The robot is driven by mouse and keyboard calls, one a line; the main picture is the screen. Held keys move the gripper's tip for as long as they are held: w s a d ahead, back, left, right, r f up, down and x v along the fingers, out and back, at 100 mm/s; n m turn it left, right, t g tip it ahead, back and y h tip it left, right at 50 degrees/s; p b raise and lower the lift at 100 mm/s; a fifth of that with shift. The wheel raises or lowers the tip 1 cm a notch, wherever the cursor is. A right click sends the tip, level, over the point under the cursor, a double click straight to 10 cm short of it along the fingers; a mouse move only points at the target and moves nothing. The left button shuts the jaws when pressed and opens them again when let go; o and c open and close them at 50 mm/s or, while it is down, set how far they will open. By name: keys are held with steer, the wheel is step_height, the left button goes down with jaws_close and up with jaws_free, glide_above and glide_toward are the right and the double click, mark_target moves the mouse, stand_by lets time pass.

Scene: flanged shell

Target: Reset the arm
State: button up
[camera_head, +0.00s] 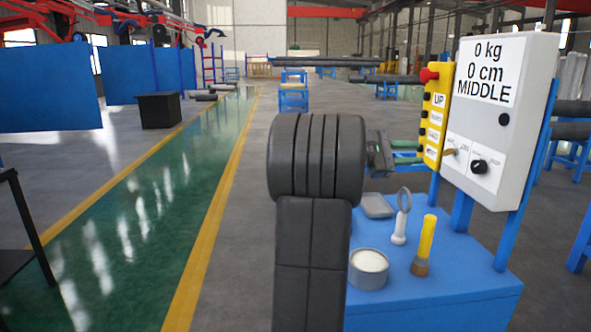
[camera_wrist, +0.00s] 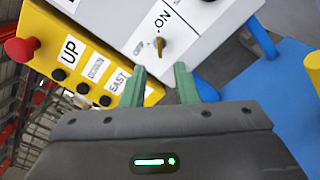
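My arm (camera_head: 318,170) rises dark grey in the middle of the head view and hides part of the blue table. My gripper (camera_head: 416,152) points right toward the control panel. In the wrist view my gripper (camera_wrist: 161,72) has its two green fingers apart, with nothing between them. A brass switch (camera_wrist: 159,43) marked ON sits on the white panel just beyond the fingertips, apparently clear of them. The switch also shows in the head view (camera_head: 450,152).
A white control box (camera_head: 500,120) reads "0 kg 0 cm MIDDLE". A yellow button panel (camera_head: 434,115) with a red knob is beside it. A blue table (camera_head: 450,290) holds a bowl (camera_head: 368,270), a brush (camera_head: 424,247) and a ring-handled tool (camera_head: 401,222). The green walkway (camera_head: 130,225) is clear.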

mark_target(444, 153)
steer(key=d, duration=0.8)
steer(key=shift+w+d, duration=0.3)
steer(key=shift+d, duration=0.1)
steer(key=shift+r+n+p, duration=0.25)
steer(key=shift+n+p, duration=0.15)
steer(key=shift+p, duration=0.2)
steer(key=shift+a+r+n+p, duration=0.1)
steer(key=shift+a+n+p, duration=0.05)
steer(key=shift+n+p, duration=0.65)
steer(key=n+p, duration=0.4)
steer(key=p, duration=0.1)
steer(key=shift+w, duration=0.1)
steer(key=n+p, duration=0.3)
steer(key=p, duration=0.1)
steer(key=n+p, duration=0.5)
steer(key=p, duration=0.2)
steer(key=n+p, duration=0.3)
steer(key=shift+w+f+n+p, duration=0.1)
steer(key=shift+f+n+p, duration=0.2)
steer(key=shift+p, duration=0.1)
